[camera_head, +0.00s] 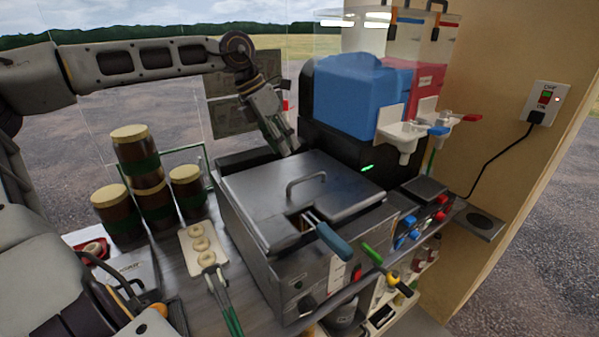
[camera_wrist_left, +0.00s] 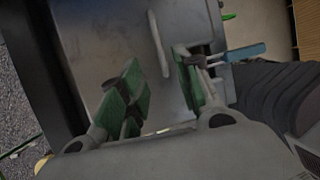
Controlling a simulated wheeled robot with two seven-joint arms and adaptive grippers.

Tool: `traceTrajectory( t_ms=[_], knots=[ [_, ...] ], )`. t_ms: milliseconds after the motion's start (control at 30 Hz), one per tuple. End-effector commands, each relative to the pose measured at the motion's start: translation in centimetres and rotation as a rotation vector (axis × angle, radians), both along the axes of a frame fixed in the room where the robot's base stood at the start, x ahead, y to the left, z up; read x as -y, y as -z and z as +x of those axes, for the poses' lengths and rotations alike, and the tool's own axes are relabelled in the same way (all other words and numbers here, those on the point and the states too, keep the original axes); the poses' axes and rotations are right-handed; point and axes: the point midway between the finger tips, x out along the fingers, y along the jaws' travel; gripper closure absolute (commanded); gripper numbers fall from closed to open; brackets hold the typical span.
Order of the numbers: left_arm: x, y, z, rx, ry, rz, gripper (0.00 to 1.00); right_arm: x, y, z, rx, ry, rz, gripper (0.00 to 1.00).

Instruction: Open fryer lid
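The fryer (camera_head: 310,270) stands on the counter with its grey metal lid (camera_head: 255,205) lying flat and shut. A bar handle (camera_head: 306,180) rises from the lid's middle. A blue-gripped basket handle (camera_head: 333,243) sticks out through a notch at the lid's front. The lid handle (camera_wrist_left: 158,45) lies ahead of the gap, apart from the pads. My right gripper is not in view.
Brown jars (camera_head: 155,205) and a white tray of dough rings (camera_head: 203,245) stand left of the fryer, with green-handled tongs (camera_head: 228,305). A blue slush machine (camera_head: 358,95) stands behind right. Several control knobs (camera_head: 412,235) lie to the right.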

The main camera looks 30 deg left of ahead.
Motion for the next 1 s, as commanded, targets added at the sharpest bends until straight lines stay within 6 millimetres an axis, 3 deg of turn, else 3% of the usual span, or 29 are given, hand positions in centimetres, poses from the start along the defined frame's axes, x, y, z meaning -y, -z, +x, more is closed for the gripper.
traceTrajectory(
  t_ms=[533, 1000],
  knots=[
    [1.8, 5.1, 1.6, -0.001, 0.001, -0.001, 0.66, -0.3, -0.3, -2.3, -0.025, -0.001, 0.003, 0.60],
    [2.9, 8.3, 2.6, -0.001, 0.000, 0.000, 0.66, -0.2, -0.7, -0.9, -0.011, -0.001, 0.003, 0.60]
  ],
)
